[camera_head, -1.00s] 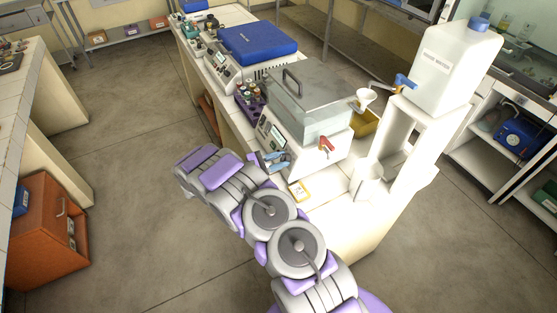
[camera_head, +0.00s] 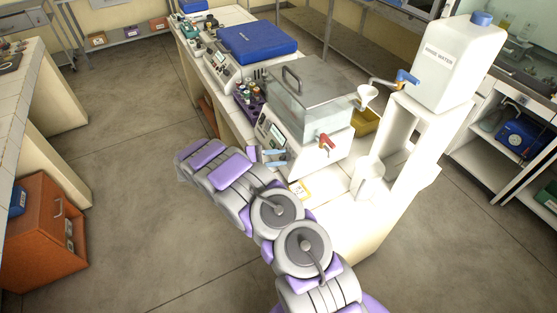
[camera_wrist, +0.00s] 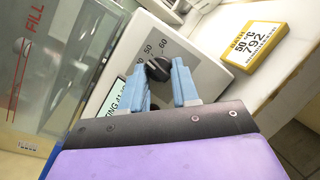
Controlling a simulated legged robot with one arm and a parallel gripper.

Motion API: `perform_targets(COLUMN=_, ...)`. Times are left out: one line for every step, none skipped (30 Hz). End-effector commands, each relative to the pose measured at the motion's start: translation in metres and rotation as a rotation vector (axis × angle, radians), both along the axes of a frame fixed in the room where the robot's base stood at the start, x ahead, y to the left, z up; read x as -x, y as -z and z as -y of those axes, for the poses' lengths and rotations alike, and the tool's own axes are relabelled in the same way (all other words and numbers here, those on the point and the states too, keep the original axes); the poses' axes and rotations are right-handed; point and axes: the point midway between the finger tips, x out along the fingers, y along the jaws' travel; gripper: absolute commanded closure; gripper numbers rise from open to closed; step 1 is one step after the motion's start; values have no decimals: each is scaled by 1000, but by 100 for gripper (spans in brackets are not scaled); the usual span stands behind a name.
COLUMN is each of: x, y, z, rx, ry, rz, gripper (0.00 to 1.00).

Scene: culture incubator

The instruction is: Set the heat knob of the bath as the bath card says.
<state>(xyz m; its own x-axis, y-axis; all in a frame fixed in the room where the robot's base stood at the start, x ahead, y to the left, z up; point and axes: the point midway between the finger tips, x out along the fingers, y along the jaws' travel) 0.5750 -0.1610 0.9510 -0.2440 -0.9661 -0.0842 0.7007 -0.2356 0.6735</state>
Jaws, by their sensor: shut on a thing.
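The bath (camera_head: 333,128) is a light box with a steel lid and clear tank on the bench. Its dark heat knob (camera_wrist: 158,68) is on the sloped front panel, with marks 50 and 60 beside it. My gripper (camera_wrist: 160,76) has its blue fingers on either side of the knob, shut on it; the gripper also shows in the head view (camera_head: 272,157). Fingers partly cover the dial and a display whose visible part reads "ING 41".
A red tap (camera_head: 326,141) sticks out from the bath's side. A rinse water jug (camera_head: 455,65) stands on a white stand at the right, with a funnel (camera_head: 367,95) near its spout. A tube rack (camera_head: 250,101) and a blue-lidded device (camera_head: 258,43) stand behind.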

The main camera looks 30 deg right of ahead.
Motion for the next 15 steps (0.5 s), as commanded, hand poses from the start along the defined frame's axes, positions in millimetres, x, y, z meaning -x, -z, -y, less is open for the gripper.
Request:
perform_targets(x=-2, y=1, z=-2, rx=-3, ry=7, rz=32, gripper=100)
perform_targets(x=-2, y=1, z=-2, rx=-4, ry=15, rz=49, gripper=100)
perform_targets(x=-2, y=1, z=-1, rx=-5, ry=26, rz=70, gripper=100)
perform_targets(x=-2, y=1, z=-1, rx=-6, ry=33, rz=83, gripper=100)
perform_targets(x=-2, y=1, z=-1, rx=-6, ry=40, rz=98, gripper=100)
perform_targets(x=-2, y=1, z=-1, rx=-6, ry=48, rz=115, gripper=100)
perform_targets(x=-2, y=1, z=-1, rx=-6, ry=54, rz=126, gripper=100)
perform_targets(x=-2, y=0, z=-1, rx=-7, ry=59, rz=136, gripper=100)
perform_targets(x=-2, y=0, z=-1, rx=-6, ry=65, rz=150, gripper=100)
perform_targets(x=-2, y=0, z=0, rx=-8, ry=70, rz=158, gripper=100)
perform_targets(x=-2, y=0, z=0, rx=-8, ry=74, rz=165, gripper=100)
perform_targets(x=-2, y=0, z=-1, rx=-9, ry=77, rz=174, gripper=100)
perform_targets(x=-2, y=0, z=0, rx=-10, ry=80, rz=179, gripper=100)
perform_targets(x=-2, y=0, z=0, rx=-9, ry=83, rz=183, gripper=100)
perform_targets(x=-2, y=0, z=0, rx=-9, ry=84, rz=189, gripper=100)
